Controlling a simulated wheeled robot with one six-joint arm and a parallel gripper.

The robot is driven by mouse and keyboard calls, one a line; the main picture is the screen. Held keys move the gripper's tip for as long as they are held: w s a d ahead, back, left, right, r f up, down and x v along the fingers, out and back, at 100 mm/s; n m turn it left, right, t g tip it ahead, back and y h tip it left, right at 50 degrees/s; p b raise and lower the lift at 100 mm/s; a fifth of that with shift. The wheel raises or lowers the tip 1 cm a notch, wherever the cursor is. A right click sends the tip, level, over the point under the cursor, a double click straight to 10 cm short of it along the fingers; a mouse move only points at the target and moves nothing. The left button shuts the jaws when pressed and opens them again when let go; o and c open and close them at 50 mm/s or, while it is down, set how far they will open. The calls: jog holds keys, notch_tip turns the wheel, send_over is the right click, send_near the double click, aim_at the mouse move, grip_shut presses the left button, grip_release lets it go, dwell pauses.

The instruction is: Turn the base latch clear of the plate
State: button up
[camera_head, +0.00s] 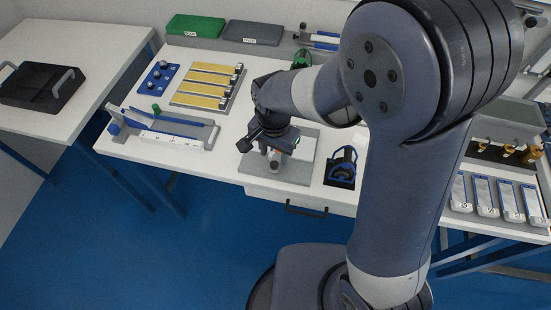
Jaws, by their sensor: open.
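My gripper (271,158) points down over a flat grey base plate (295,177) at the front edge of the middle white table. A lighter panel shows on this plate to the right of the gripper. My gripper is open, with a small grey part visible between or just behind its fingers; I cannot tell whether they touch it. The base latch cannot be made out for certain; my gripper and wrist cover much of that area.
To the right stands a blue-framed black device (342,168). To the left are a grey fixture with a blue bar (172,127), a rack of yellow strips (207,87) and a blue tray (158,77). Green (196,26) and grey (252,33) boxes lie behind.

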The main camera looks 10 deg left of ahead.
aim_at(274, 164)
jog(key=shift+f, duration=2.1)
grip_shut()
